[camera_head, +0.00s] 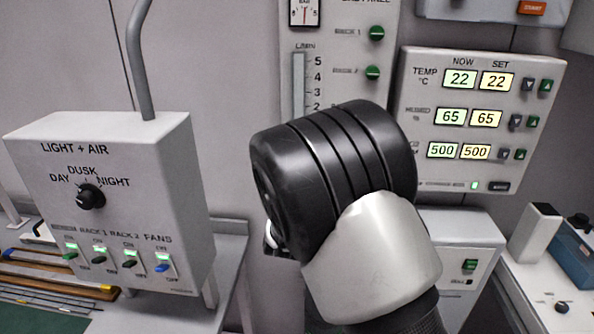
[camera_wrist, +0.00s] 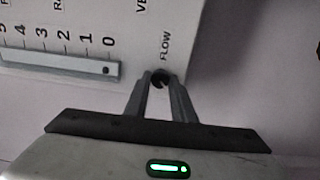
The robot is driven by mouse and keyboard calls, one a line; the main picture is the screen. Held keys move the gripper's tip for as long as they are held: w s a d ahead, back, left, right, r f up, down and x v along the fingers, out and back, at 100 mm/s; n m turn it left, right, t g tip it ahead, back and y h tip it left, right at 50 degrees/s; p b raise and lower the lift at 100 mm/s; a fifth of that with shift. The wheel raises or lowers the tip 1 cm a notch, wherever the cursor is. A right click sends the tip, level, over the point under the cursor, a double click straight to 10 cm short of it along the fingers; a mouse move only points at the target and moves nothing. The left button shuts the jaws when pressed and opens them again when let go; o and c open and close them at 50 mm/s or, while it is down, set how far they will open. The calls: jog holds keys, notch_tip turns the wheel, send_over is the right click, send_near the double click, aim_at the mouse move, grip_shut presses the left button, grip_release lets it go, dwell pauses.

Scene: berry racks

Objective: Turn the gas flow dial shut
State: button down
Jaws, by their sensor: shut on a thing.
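The gas flow dial (camera_wrist: 161,75) is a small dark knob beside the word FLOW, at the panel's edge in the wrist view. My gripper (camera_wrist: 160,85) has its two fingers closed around it, and they hide part of it. The flow tube (camera_wrist: 60,65) lies beside a scale from 0 to 5, with a dark dot level with 0. In the head view the gas panel (camera_head: 335,22) and the upper flow tube (camera_head: 299,80) show, but my black and white arm hides the dial and my fingers.
A LIGHT + AIR box (camera_head: 120,215) with a knob and several switches stands at left. A TEMP display unit (camera_head: 412,98) is on the wall at right. Two green rack knobs (camera_head: 375,33) (camera_head: 372,73) sit above my arm. A smaller box (camera_head: 470,237) stands behind my arm.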

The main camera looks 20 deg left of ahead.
jog(key=shift+f, duration=0.1)
jog(key=c, duration=1.5)
grip_release()
jog(key=shift+s, duration=0.1)
jog(key=v, duration=1.7)
jog(key=shift+s+d+b, duration=0.1)
jog(key=shift+d+b, duration=0.05)
jog(key=shift+b, duration=0.2)
